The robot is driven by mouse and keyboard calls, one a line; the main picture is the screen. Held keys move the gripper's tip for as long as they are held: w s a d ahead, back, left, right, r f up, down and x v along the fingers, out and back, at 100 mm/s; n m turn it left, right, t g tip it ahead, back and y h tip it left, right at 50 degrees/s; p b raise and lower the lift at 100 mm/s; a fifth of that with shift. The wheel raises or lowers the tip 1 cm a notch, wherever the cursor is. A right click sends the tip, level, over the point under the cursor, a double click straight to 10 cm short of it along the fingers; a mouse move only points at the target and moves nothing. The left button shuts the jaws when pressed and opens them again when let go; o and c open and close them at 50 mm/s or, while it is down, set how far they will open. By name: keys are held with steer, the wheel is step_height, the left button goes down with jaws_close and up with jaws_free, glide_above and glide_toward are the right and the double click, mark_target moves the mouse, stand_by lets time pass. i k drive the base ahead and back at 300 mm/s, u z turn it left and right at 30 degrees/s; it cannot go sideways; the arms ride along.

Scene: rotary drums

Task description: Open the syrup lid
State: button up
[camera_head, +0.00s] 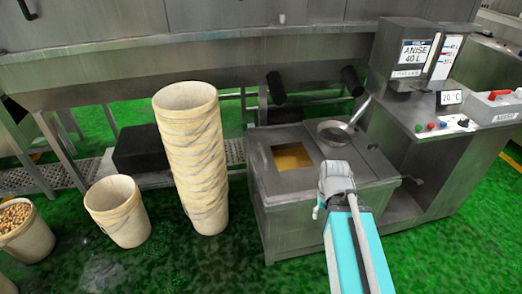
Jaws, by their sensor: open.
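The steel syrup tank (300,195) stands right of centre. Its flat top has a square opening (292,157) with yellow-orange liquid showing inside. A metal plate (312,146) lies along the right of the opening; I cannot tell whether it is the lid. My arm reaches up from the bottom edge over the tank's front right. My gripper (319,208) is at its grey end, beside the tank's front edge and right of the opening. It is open, seems empty and is apart from the opening; its fingers are small and partly hidden by the wrist.
A round metal pan (334,132) sits at the tank's back. A control cabinet (455,125) with an "ANISE 40 L" display stands right. A tall bucket stack (190,160), a single bucket (118,211) and a filled bucket (25,232) stand left. Green floor (190,265) in front is clear.

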mark_target(276, 183)
steer(key=u, duration=0.05)
steer(key=i, duration=0.95)
steer(key=z, duration=0.05)
